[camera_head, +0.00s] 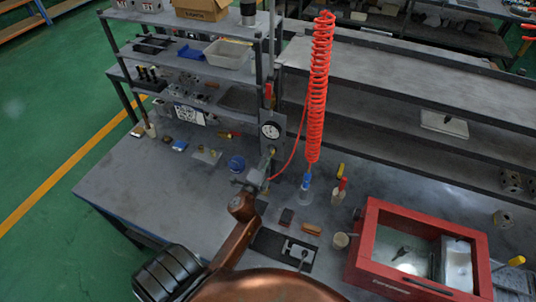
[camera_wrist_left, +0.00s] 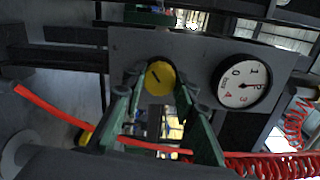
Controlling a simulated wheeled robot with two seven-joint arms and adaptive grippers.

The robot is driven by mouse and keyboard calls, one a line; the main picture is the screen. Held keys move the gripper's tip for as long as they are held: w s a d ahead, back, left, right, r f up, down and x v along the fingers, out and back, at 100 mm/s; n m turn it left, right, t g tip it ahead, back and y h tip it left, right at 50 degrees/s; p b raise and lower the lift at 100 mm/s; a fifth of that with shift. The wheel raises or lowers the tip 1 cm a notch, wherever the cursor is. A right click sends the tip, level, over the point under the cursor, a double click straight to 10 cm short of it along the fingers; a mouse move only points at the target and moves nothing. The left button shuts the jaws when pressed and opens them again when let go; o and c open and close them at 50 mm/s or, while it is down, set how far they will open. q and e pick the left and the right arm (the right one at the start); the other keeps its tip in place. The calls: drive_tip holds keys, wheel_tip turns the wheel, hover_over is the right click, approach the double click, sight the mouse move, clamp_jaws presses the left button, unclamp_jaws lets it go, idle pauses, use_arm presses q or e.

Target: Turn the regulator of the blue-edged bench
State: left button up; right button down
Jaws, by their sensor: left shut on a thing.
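The bench (camera_head: 115,178) has a grey top with a blue strip along its left edge. On an upright plate at its back is a round white pressure gauge (camera_head: 270,131), which also shows in the left wrist view (camera_wrist_left: 243,83). The regulator's round yellow knob (camera_wrist_left: 160,78) is beside the gauge. My left gripper (camera_head: 268,158) is at the plate below the gauge. In the left wrist view its green fingers (camera_wrist_left: 157,88) stand on either side of the knob, shut on it. The knob is mostly hidden in the head view. My right gripper is not in view.
A red coiled hose (camera_head: 319,90) hangs just right of the plate, and its thin line runs close by my gripper. A shelf rack (camera_head: 180,57) stands left of the plate. The bench's left front is clear.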

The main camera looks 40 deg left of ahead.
use_arm(q)
drive_tip(key=n+p, duration=0.2)
drive_tip(key=n, duration=0.4)
idle(0.5)
drive_tip(key=o, duration=1.2)
drive_tip(key=shift+c, duration=0.2)
drive_tip(key=shift+s, duration=0.1)
drive_tip(key=v, duration=1.2)
drive_tip(key=shift+a, duration=0.15)
